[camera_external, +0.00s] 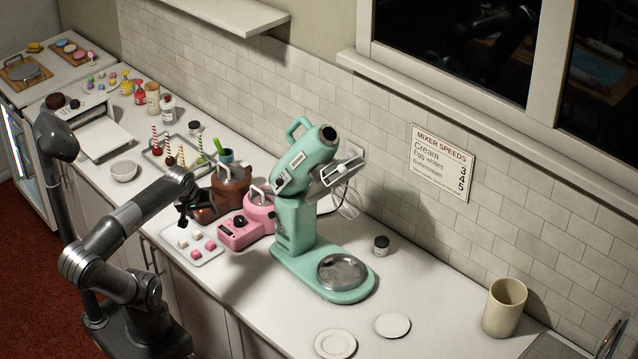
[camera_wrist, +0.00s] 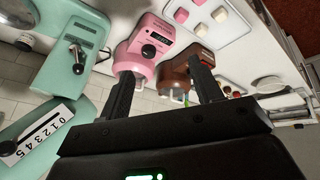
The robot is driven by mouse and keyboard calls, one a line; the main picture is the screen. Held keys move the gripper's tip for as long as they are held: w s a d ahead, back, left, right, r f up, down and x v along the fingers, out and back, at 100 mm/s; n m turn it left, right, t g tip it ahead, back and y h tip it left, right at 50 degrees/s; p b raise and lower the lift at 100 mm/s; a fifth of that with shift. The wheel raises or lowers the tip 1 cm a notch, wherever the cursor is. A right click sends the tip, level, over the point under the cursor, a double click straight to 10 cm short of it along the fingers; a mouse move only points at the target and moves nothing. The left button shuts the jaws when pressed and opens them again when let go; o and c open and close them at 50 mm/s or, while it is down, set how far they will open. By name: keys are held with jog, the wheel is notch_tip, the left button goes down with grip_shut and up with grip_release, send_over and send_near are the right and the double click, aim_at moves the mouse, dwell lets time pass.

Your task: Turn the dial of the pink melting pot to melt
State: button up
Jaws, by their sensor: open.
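The pink melting pot (camera_external: 259,211) stands on the counter just left of the mint mixer, with a pink control box at its front. Its black dial (camera_external: 240,221) sits on that box; it also shows in the wrist view (camera_wrist: 149,51). A small dark display (camera_wrist: 158,33) is beside the dial; I cannot read its setting. My gripper (camera_external: 182,217) is left of the pink pot in the external view. In the wrist view my gripper (camera_wrist: 162,72) is open and empty, its fingers apart from the dial, which appears between and beyond their tips.
A brown melting pot (camera_external: 233,184) stands close behind the pink one. The mint stand mixer (camera_external: 294,228) is to its right. A white tray of pink and cream cubes (camera_external: 207,254) lies in front. Counter right of the mixer holds plates (camera_external: 336,343).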

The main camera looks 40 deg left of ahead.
jog(key=w+n, duration=0.1)
jog(key=n, duration=0.1)
jog(key=n+g+h, duration=0.2)
jog(key=n+g, duration=0.3)
jog(key=n, duration=1.9)
send_over(239, 218)
notch_tip(239, 218, down, 5)
notch_tip(239, 218, down, 11)
jog(key=shift+d+f, duration=0.1)
jog(key=shift+c, duration=0.3)
jog(key=c, duration=0.9)
